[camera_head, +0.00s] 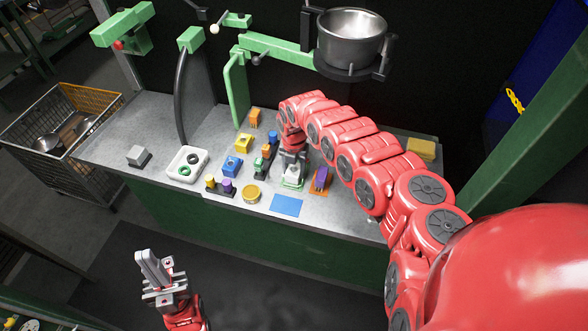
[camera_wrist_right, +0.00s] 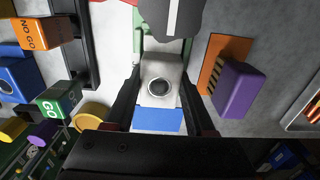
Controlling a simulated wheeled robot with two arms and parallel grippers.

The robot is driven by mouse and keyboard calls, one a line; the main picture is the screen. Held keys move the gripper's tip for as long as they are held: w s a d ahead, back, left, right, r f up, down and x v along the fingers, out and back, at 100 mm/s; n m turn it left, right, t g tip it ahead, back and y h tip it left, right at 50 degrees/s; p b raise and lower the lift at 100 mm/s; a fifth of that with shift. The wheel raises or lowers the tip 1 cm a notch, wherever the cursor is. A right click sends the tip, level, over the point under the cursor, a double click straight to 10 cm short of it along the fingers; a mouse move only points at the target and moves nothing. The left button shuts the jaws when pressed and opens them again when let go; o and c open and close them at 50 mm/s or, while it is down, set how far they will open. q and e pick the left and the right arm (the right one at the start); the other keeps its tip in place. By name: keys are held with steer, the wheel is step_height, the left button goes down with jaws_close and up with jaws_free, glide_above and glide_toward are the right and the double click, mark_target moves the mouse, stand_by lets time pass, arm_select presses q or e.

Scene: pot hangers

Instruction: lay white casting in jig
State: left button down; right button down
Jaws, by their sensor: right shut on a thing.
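The white casting (camera_wrist_right: 160,88), a pale block with a round dark hole, is between the two dark fingers of my right gripper (camera_wrist_right: 160,73) in the right wrist view. In the head view my right gripper (camera_head: 293,160) points down over the bench, with the white casting (camera_head: 292,172) at its fingertips. A green piece that looks like the jig (camera_head: 291,185) shows at the casting's lower edge. I cannot tell whether the casting rests in it or hangs just above. My left gripper (camera_head: 153,268) is away from the bench at the lower left, its fingers close together and seemingly empty.
A purple block on an orange plate (camera_head: 321,180) stands close right of my right gripper. Gauge blocks (camera_wrist_right: 59,99) stand to the left. A blue sheet (camera_head: 286,205) lies in front. A white tray (camera_head: 187,164) is further left, and a steel pot (camera_head: 351,38) is held above at the back.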

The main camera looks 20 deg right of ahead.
steer(key=shift+s+f+b, duration=0.2)
steer(key=shift+b, duration=0.1)
stand_by(0.5)
